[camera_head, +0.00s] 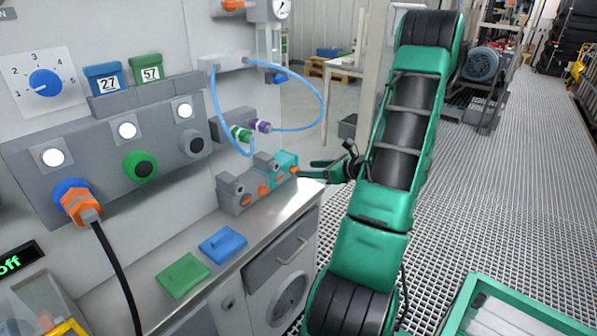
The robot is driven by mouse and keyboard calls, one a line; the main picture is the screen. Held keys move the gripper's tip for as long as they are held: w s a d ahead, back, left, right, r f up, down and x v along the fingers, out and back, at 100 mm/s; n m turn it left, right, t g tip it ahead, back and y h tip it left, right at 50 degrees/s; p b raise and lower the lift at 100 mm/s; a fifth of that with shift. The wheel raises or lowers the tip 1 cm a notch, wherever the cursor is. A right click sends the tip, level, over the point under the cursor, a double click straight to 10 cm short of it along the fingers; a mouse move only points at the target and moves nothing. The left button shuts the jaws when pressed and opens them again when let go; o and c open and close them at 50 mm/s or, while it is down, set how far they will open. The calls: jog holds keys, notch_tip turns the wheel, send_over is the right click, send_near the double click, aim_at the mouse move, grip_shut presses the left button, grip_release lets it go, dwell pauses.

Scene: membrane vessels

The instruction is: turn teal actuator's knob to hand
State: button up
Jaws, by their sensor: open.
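The teal actuator (284,160) is a small boxy unit at the back right end of the steel counter, beside a grey one. A small orange knob (294,170) shows on its right side. My gripper (305,168) reaches in from the right, with its dark fingers open and pointing left at the knob. The fingertips are very close to the knob; I cannot tell whether they touch it. The knob's marking and setting are too small to read.
A grey actuator (237,193) with an orange knob stands left of the teal one. Blue tubing (322,100) loops above. A blue lid (222,244) and a green lid (183,275) lie on the counter (215,275).

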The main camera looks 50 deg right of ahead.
aim_at(295, 169)
jog(key=shift+x, duration=2.25)
jog(key=shift+a, duration=0.1)
jog(key=c, duration=1.1)
